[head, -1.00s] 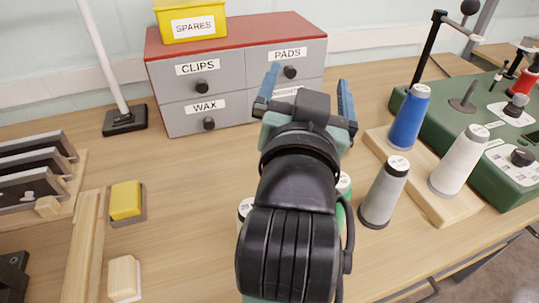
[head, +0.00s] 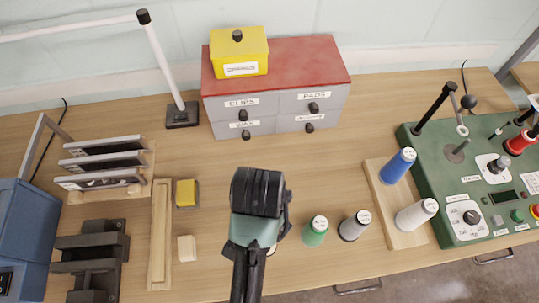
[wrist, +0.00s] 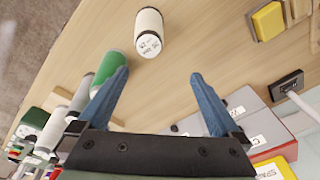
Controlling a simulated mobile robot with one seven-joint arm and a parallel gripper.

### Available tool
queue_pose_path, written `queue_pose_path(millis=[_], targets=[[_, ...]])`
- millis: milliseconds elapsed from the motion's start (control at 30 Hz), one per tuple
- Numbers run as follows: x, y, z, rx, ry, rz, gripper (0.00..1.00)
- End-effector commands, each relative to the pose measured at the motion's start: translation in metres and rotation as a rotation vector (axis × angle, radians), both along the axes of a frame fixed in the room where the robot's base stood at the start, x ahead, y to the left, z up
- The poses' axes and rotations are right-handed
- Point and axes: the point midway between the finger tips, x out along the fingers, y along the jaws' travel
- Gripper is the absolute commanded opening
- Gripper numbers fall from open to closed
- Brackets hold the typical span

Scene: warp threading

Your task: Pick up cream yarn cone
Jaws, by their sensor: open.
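The cream yarn cone (wrist: 149,33) stands on the bench in the wrist view, with its labelled end toward the camera. It lies beyond the tips of my gripper (wrist: 159,74), roughly in line with the gap between them and nearer the left finger. My gripper is open, with two blue fingers spread wide and nothing between them. In the head view my arm hides the fingers and nearly all of the cream cone. The green cone (head: 315,231) stands right of my arm; in the wrist view it shows behind the left finger (wrist: 107,68).
A grey cone (head: 353,226) stands right of the green one. Blue (head: 397,166) and white (head: 416,214) cones are on a wooden board (head: 388,213) by the green machine (head: 470,190). A drawer cabinet (head: 278,95) stands behind. Bench left of my arm holds a yellow block (head: 186,193).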

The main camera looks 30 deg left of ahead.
Motion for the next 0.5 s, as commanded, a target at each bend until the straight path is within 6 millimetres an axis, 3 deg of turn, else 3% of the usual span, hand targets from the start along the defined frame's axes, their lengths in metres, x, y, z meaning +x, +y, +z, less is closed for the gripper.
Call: queue_pose_path(millis=[33, 233, 367, 500], targets=[[-0.013, 0.0, 0.013, -0.012, 0.046, -0.003, 1.0], [-0.039, -0.003, 0.014, -0.04, 0.144, -0.013, 1.0], [-0.043, -0.004, -0.001, -0.045, 0.159, -0.015, 1.0], [-0.042, -0.004, -0.029, -0.045, 0.159, -0.015, 1.0]])
